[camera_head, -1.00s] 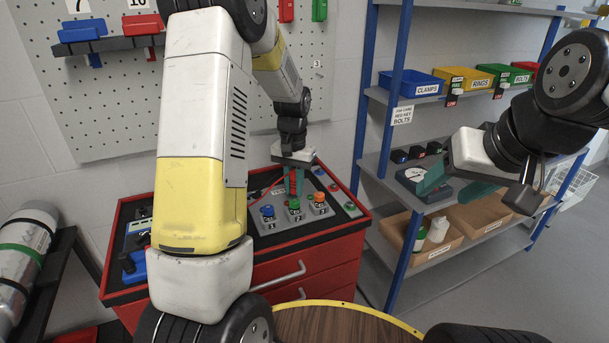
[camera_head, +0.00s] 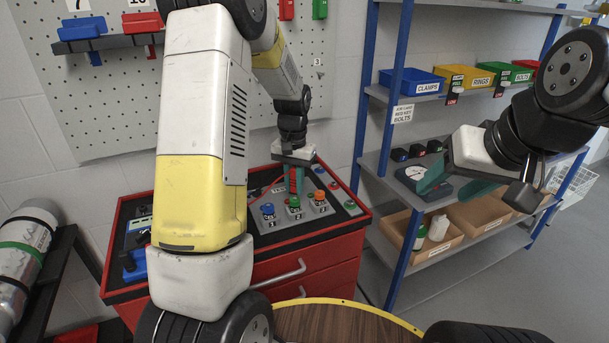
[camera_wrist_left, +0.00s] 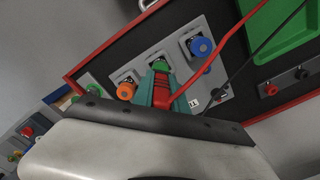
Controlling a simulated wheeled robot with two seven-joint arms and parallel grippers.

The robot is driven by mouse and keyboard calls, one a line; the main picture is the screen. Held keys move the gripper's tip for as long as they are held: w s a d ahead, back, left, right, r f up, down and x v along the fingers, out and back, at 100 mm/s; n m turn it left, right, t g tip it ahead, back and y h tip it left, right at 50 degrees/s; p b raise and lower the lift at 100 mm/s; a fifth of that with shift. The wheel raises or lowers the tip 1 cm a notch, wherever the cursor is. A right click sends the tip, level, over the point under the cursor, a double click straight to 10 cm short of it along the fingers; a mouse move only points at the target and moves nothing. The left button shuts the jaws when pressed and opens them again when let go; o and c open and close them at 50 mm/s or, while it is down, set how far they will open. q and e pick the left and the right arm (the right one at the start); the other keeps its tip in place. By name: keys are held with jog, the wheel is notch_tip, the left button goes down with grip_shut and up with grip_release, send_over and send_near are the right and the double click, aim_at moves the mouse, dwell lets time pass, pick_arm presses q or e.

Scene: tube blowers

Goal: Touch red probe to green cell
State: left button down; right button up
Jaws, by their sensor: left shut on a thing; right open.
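The green cell (camera_head: 293,203) stands in the middle of a row on the red bench, between the blue cell (camera_head: 268,210) and the orange cell (camera_head: 320,196). My left gripper (camera_head: 296,186) is shut on the red probe and points down right over the green cell. In the left wrist view the red probe (camera_wrist_left: 162,94) lies between the teal fingers, its tip close to the green cell (camera_wrist_left: 160,65). The fingers hide the tip, so I cannot tell whether it touches. My right gripper (camera_head: 452,186) is open and empty, in front of the shelves.
A red wire (camera_wrist_left: 228,42) runs from the probe, and a black wire (camera_wrist_left: 276,38) passes beside it. A shelf rack with blue posts (camera_head: 397,75) stands to the right.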

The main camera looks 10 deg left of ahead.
aim_at(294, 168)
pick_arm(q)
jog(key=shift+f, duration=0.45)
dwell(2.0)
jog(key=shift+r, duration=2.55)
